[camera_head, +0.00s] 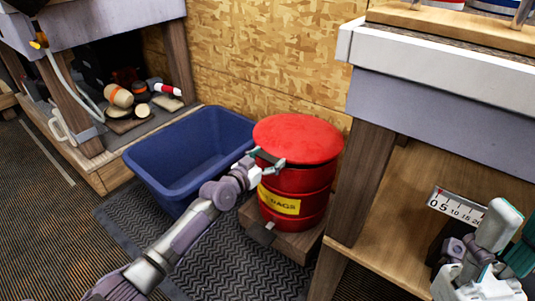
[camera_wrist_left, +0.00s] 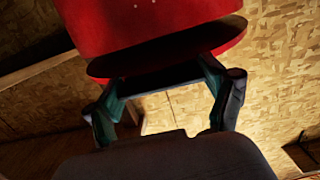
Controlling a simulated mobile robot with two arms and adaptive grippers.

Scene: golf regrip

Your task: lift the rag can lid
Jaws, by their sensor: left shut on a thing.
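The red rag can (camera_head: 318,180) stands upright on a wooden block, with a yellow label on its front. In the left wrist view, red can surfaces (camera_wrist_left: 150,25) fill the top, and the left gripper's fingers (camera_wrist_left: 165,88) stand either side of a dark strip. The exact contact is unclear. My right gripper (camera_head: 492,235) is at the lower right, away from the can, its jaw state unclear.
A blue bin (camera_head: 190,150) stands close to the can's left, on a dark ribbed mat (camera_head: 240,265). A workbench (camera_head: 450,95) with a wooden leg (camera_head: 360,185) is close on the right. A chipboard wall (camera_head: 270,50) is behind. A shelf at the left holds several small items.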

